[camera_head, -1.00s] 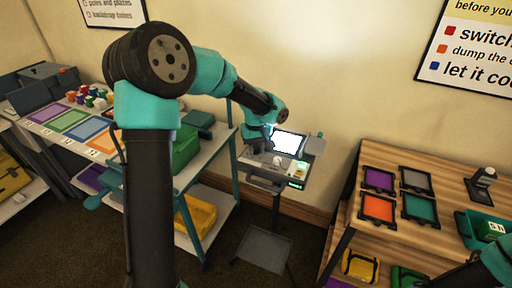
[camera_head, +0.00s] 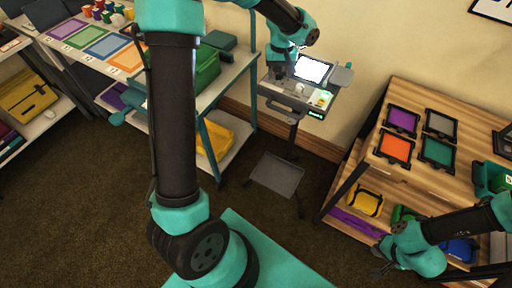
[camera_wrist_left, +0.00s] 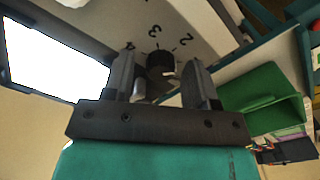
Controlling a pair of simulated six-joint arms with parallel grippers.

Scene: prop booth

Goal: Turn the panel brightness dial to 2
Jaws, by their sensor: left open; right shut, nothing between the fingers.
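The brightness dial (camera_wrist_left: 160,66) is a dark round knob in the left wrist view, on a grey panel face (camera_wrist_left: 195,22) marked with the numbers 2, 3 and 4. A small pale mark shows at the knob's edge; I cannot tell which number it points to. My left gripper (camera_wrist_left: 162,80) is open, with one finger on each side of the dial; contact is not clear. In the head view my left gripper (camera_head: 278,73) is at the stand beside the lit white panel (camera_head: 310,69). My right gripper (camera_head: 381,262) is shut and empty at lower right, far from the stand.
A shelf unit with a green bin (camera_head: 207,68) stands left of the panel's stand. A wooden table (camera_head: 410,115) with coloured framed squares is to the right. A grey footplate (camera_head: 276,175) is below the stand, with open floor in front.

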